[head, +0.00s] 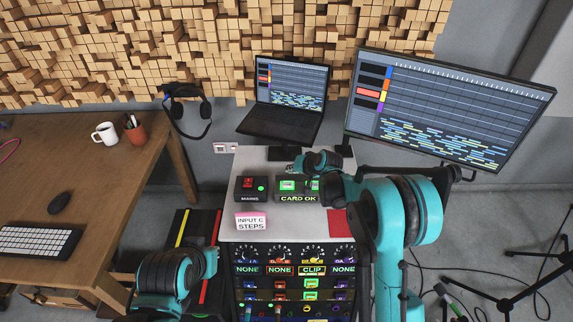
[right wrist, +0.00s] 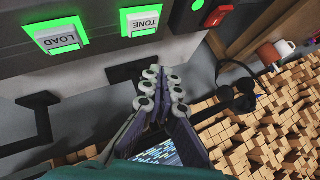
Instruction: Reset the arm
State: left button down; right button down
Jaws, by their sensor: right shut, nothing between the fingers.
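My right arm reaches over the white-topped console (head: 270,155). Its gripper (head: 296,167) is above the back of the console, near the CARD OK panel (head: 297,197), and partly covers it. In the right wrist view the gripper's fingers (right wrist: 160,92) are together with nothing between them, apart from the green-lit LOAD (right wrist: 58,38) and TONE (right wrist: 143,20) buttons. Part of my left arm (head: 172,275) shows low at the left in the head view. Its gripper cannot be made out.
A laptop (head: 285,120) stands behind the console and a large monitor (head: 450,105) at the right. The red MAINS switch (head: 249,184) and a pink INPUT C STEPS block (head: 251,222) are on the console top. A wooden desk (head: 130,190) is at the left, with stands and cables at the right.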

jog(key=shift+r, duration=0.1)
jog(key=s+d+r+h, duration=0.1)
jog(key=s+d+r, duration=0.3)
jog(key=s+r, duration=0.4)
jog(key=s+d+r+h, duration=0.2)
jog(key=s+d+r, duration=0.35)
jog(key=s, duration=0.45)
jog(key=s+d+f+n+h, duration=0.1)
jog(key=s+d, duration=0.2)
jog(key=s, duration=0.7)
jog(key=s+d+h, duration=0.1)
jog(key=s+d, duration=0.3)
jog(key=s, duration=0.7)
jog(key=shift+s+f+n, duration=0.15)
jog(key=shift+f+n, duration=0.2)
jog(key=shift+n, duration=0.05)
